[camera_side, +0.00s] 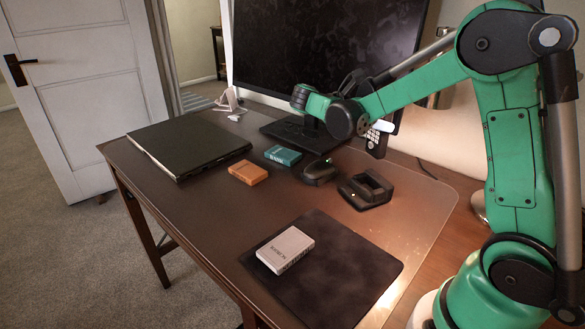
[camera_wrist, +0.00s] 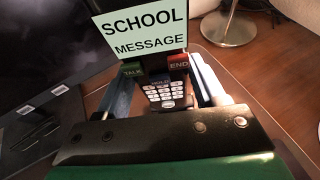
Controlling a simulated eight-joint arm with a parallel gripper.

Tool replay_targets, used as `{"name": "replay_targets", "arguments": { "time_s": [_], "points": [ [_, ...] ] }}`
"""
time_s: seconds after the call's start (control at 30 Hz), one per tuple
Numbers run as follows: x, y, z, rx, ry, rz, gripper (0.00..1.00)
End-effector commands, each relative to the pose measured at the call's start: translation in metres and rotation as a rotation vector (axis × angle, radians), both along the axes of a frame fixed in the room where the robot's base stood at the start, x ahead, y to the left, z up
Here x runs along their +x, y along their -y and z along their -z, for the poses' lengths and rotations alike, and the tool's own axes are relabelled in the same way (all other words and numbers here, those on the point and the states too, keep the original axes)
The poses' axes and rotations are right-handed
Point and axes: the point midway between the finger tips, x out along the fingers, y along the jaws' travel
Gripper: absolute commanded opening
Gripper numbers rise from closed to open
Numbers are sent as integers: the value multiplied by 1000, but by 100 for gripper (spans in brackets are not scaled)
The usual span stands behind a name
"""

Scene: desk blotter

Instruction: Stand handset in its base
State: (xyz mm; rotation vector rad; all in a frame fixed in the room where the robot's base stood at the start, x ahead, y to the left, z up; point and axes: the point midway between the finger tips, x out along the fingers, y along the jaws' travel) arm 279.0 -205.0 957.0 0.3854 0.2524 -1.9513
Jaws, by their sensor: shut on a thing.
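The handset (camera_side: 376,140) is dark with a pale screen and white keys. It is upright in the air, above and a little behind its base in the side view. The wrist view shows the handset (camera_wrist: 165,95) close up, its screen reading "SCHOOL MESSAGE". My gripper (camera_wrist: 166,75) is shut on the handset, with a finger on each side of it. In the side view my arm hides part of the gripper, and the handset's lower end is clear of the desk. The base (camera_side: 366,189) is a black cradle with an empty slot and a small light, standing on the desk.
A dark mouse-like object (camera_side: 318,171) lies left of the base. Teal (camera_side: 283,155) and orange (camera_side: 248,173) boxes lie farther left. A grey box (camera_side: 285,249) is on the black mat (camera_side: 335,275) in front. A monitor (camera_side: 325,45) stands behind; a laptop (camera_side: 188,145) lies left.

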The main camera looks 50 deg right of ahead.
Motion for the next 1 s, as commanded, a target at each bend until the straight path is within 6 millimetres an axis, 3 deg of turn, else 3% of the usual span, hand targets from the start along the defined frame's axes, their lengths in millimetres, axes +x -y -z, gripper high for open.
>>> {"name": "replay_targets", "arguments": {
  "time_s": [0.27, 0.7, 1.0],
  "points": [
    [1, -1, 3, 0, 2, -2, 3],
    [1, -1, 43, 1, 2, -3, 3],
    [1, -1, 57, 1, 2, -3, 3]
  ]
}}
